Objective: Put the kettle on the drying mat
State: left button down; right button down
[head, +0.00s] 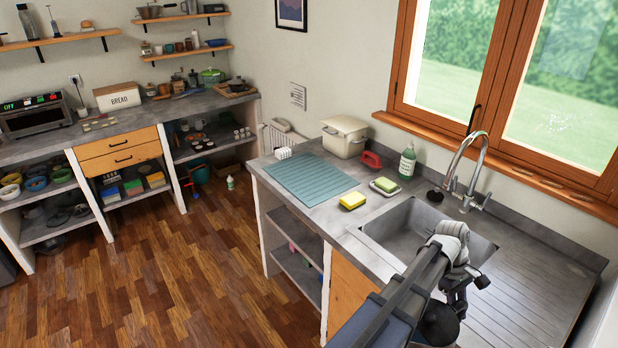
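I cannot make out a kettle for certain. A small dark rounded vessel (236,85) on a wooden board at the far end of the left counter may be it, but it is too small to tell. My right arm reaches in from the bottom over the sink's front edge. Its end, with the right gripper (462,272), is over the right part of the sink, far from that vessel; its fingers are not clear. My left gripper is not in view.
Around the mat stand a white rack (283,153), a cream bin (345,136), a red item (371,160), a yellow sponge (352,201), a sponge dish (385,187) and a soap bottle (407,162). A tall faucet (470,165) rises behind the sink. Wooden floor between the counters is mostly clear.

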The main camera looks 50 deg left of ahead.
aim_at(306, 173)
jog(key=k+j+u, duration=0.1)
jog(key=j, duration=3.5)
